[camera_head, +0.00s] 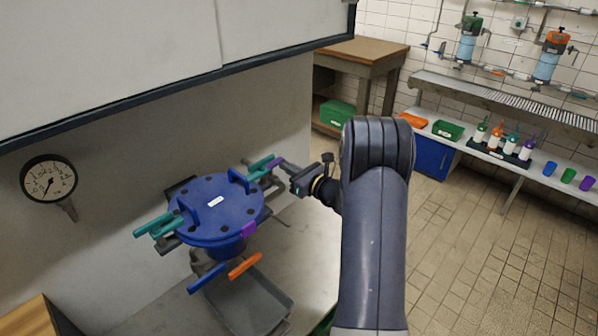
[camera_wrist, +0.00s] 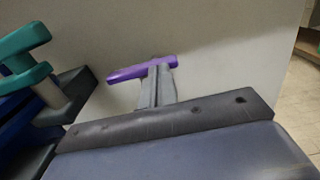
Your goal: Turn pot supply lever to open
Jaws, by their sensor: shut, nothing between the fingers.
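A pot with a round blue lid (camera_head: 222,208) stands by the wall, with teal clamp handles (camera_head: 158,226) at its sides. A purple lever (camera_head: 274,163) shows at the lid's far right; it also shows in the wrist view (camera_wrist: 140,70), roughly crosswise. My gripper (camera_head: 285,164) is shut and empty, its fingertips (camera_wrist: 162,66) at the right part of the purple lever. I cannot tell whether they touch. An orange lever (camera_head: 245,266) and a blue lever (camera_head: 208,278) stick out below the pot. No readable label shows which is the pot supply lever.
A grey tray (camera_head: 250,300) lies under the pot. A pressure gauge (camera_head: 48,180) is on the wall at left. Teal clamps (camera_wrist: 25,60) stand close at left in the wrist view. The tiled floor (camera_head: 470,250) at right is clear.

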